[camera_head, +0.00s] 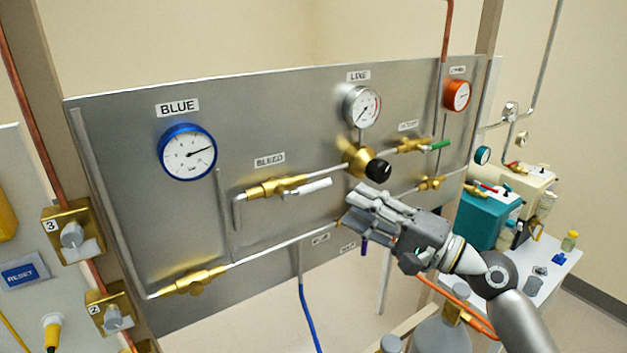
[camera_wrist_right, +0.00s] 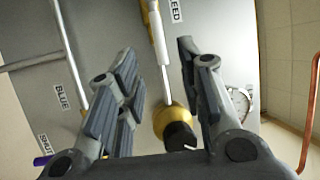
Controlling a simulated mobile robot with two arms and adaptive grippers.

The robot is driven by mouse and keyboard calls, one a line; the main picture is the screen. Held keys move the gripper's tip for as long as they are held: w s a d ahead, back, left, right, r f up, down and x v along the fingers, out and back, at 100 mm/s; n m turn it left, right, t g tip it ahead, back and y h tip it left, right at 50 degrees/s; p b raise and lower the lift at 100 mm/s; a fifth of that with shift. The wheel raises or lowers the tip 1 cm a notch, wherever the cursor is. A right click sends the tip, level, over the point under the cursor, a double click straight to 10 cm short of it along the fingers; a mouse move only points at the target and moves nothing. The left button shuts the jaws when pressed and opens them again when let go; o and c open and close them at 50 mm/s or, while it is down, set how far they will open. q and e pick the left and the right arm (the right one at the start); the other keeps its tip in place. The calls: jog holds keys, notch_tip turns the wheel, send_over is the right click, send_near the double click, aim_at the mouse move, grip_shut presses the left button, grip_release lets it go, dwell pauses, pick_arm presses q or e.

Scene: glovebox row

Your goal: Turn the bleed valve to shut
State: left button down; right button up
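The bleed valve has a brass body (camera_head: 275,187) under the label BLEED (camera_head: 270,160) on the grey panel. Its white lever handle (camera_head: 313,186) points right, roughly in line with its pipe. My right gripper (camera_head: 354,203) is to the right of and below the handle's free end, in front of the panel. In the right wrist view my right gripper (camera_wrist_right: 157,50) is open, with the white handle (camera_wrist_right: 156,25) showing beyond and between its fingertips. I see no contact. My left gripper is not in view.
A brass regulator with a black knob (camera_head: 378,170) sits just above my right gripper. A purple handle (camera_head: 363,247) hangs below it. The blue-rimmed gauge (camera_head: 187,153) and another brass valve (camera_head: 193,281) are at left. Open panel surface lies below the bleed valve.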

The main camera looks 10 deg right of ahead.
aim_at(317, 186)
jog(key=p+x, duration=0.4)
jog(key=x, duration=0.5)
jog(key=shift+d+r, duration=0.1)
jog(key=shift+w+a, duration=0.15)
jog(key=shift+a, duration=0.1)
grip_shut()
